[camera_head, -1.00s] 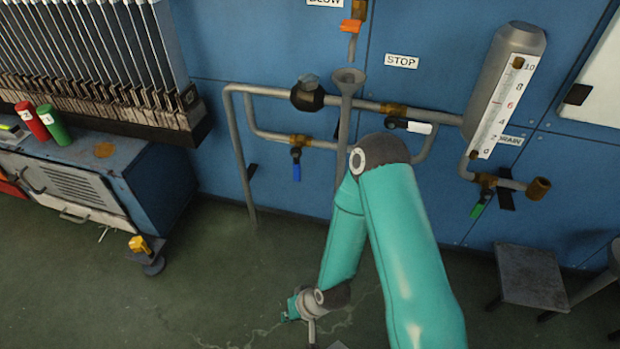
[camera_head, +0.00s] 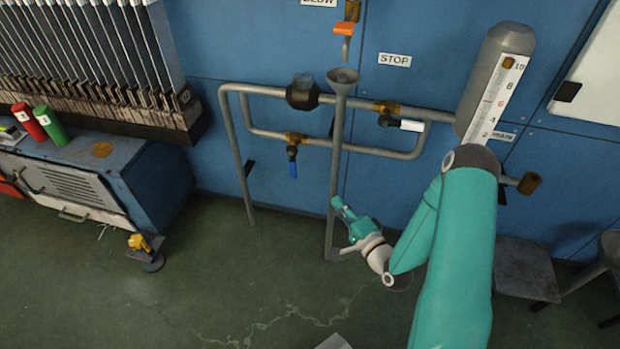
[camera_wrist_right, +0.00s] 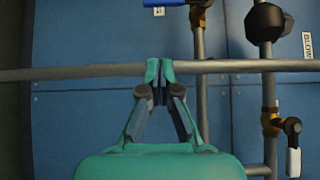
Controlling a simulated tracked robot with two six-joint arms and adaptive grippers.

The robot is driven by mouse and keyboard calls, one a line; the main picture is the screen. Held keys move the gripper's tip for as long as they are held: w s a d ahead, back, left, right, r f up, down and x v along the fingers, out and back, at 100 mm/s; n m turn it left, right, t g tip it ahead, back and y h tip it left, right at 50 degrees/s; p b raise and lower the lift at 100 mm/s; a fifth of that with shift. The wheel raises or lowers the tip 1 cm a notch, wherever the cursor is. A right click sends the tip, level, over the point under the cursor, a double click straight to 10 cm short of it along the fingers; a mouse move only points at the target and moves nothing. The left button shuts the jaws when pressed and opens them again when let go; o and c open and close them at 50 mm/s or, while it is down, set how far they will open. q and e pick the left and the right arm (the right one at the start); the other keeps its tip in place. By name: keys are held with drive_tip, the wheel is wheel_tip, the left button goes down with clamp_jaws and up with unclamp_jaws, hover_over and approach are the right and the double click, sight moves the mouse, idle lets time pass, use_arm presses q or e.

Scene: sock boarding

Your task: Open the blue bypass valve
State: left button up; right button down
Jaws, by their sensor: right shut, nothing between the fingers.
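The blue bypass valve handle (camera_head: 293,168) hangs straight down from its brass valve body (camera_head: 295,139) on the lower pipe, crosswise to that pipe. In the right wrist view the blue handle (camera_wrist_right: 176,3) is cut by the top edge, beside its brass body (camera_wrist_right: 198,17). My right gripper (camera_head: 337,203) is shut and empty, below and right of the handle and apart from it. In the right wrist view its closed fingertips (camera_wrist_right: 160,72) overlap the funnel's drain pipe (camera_wrist_right: 90,71); I cannot tell whether they touch it. My left gripper is not in view.
The funnel (camera_head: 342,76) tops the upright drain pipe, just right of the blue handle. A white-handled valve (camera_head: 410,125) sits further right. A gauge (camera_head: 497,90) stands near my right arm.

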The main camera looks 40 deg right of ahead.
drive_tip(key=b, duration=0.3)
approach(293, 163)
drive_tip(key=w+d+f, duration=0.4)
drive_tip(key=d, duration=0.1)
drive_tip(key=shift+w+a, duration=1.3)
drive_tip(key=shift+a, duration=0.2)
